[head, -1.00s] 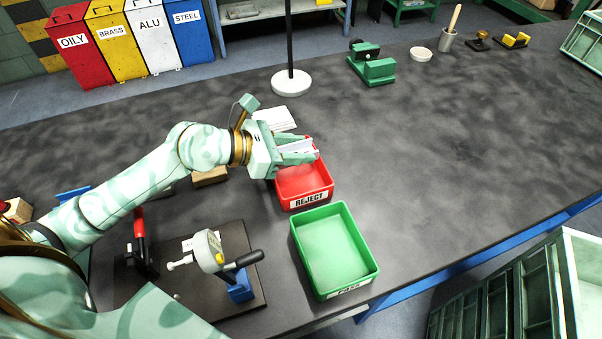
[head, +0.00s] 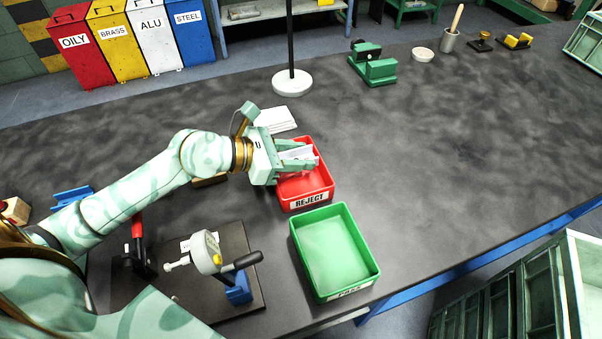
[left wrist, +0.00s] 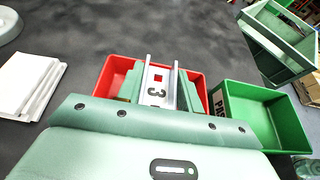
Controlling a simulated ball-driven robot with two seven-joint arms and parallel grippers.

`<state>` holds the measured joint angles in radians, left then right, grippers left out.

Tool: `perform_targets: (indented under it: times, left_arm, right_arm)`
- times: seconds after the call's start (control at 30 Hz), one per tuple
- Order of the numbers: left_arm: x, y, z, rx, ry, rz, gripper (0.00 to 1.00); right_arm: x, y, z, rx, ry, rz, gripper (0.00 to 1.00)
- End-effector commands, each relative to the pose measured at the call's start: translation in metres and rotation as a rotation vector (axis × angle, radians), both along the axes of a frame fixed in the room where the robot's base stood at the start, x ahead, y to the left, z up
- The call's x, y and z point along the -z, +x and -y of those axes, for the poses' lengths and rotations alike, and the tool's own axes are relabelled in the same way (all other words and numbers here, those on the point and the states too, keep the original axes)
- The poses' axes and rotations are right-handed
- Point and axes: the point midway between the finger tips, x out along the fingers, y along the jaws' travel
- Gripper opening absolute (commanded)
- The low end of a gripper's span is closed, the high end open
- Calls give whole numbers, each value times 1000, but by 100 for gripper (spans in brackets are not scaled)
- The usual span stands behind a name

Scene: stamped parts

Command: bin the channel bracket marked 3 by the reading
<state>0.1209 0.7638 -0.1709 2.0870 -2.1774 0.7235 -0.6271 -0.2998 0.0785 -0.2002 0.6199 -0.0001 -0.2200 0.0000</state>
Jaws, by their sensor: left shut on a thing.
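The channel bracket marked 3 (left wrist: 158,88) is a silvery U-shaped piece with a small red square showing through it. It also shows in the head view (head: 296,153). My left gripper (head: 300,160) is shut on it, over the red bin labelled REJECT (head: 311,201). The red bin also shows in the left wrist view (left wrist: 112,68), behind and around the bracket. The green bin (head: 349,278) stands just in front of the red one, its label partly readable as PASS in the left wrist view (left wrist: 220,103). My right gripper is not in view.
A gauge stand with a dial (head: 208,252) and black lever is at the front left. White sheets (head: 277,120) lie behind the red bin, near a round white pole base (head: 292,83). A green device (head: 373,68) stands farther back. The right of the bench is clear.

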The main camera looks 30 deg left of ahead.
Motion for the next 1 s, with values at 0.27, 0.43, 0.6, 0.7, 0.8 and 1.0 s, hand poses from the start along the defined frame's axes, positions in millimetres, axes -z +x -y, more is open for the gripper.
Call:
perform_targets:
  times: [0.27, 0.43, 0.6, 0.7, 0.8, 1.0]
  left_arm:
    - [5, 0, 0, 0, 0, 0, 4]
    - [7, 0, 0, 0, 0, 0, 4]
    - [10, 0, 0, 0, 0, 0, 4]
    - [11, 0, 0, 0, -1, -1, 4]
    - [13, 0, 0, 0, -1, -1, 4]
    - [16, 0, 0, 0, -1, -1, 4]
  right_arm:
    - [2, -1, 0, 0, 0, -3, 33]
    - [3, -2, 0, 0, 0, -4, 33]
    - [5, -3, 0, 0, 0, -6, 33]
    - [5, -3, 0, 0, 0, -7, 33]
    - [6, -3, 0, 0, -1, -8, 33]
    - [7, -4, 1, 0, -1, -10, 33]
